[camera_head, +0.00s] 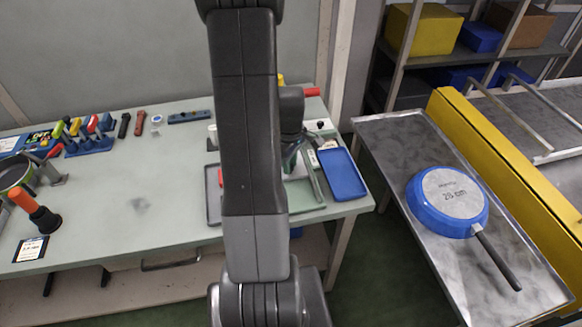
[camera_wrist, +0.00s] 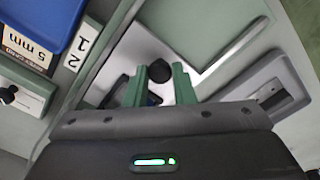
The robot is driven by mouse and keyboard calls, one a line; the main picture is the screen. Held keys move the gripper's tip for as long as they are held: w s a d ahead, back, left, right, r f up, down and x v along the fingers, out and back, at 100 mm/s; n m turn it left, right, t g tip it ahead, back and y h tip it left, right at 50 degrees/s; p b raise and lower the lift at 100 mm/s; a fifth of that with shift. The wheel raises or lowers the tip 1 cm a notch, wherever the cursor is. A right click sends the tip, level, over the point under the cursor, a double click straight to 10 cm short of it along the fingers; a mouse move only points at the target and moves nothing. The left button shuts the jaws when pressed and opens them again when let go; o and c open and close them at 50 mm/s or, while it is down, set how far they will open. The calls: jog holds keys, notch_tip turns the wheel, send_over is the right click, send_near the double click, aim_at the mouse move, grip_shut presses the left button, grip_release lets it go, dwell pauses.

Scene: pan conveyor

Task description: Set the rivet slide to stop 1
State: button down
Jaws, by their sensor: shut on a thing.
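In the wrist view, the two green fingers of my gripper (camera_wrist: 160,86) stand on either side of a dark knob (camera_wrist: 160,70), which I take to be the rivet slide's handle. They are shut on it. The knob sits over a pale metal surface. A white label with the numbers 1 and 2 (camera_wrist: 82,52) lies to the left of the fingers. The slide's exact position against these marks cannot be read. In the head view my arm covers most of this spot, and the label (camera_head: 312,157) shows just right of it.
A blue tray (camera_head: 343,174) lies right of the label. A white box with a black knob (camera_wrist: 22,98) is at the wrist view's left. A grey tray (camera_head: 213,196) lies left of my arm. A blue pan (camera_head: 447,202) rests upside down on the metal table at right.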

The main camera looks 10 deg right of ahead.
jog(key=shift+s, duration=0.15)
jog(key=c, duration=1.2)
grip_release()
jog(key=shift+r, duration=0.15)
jog(key=shift+r+b, duration=0.3)
jog(key=shift+r, duration=3.35)
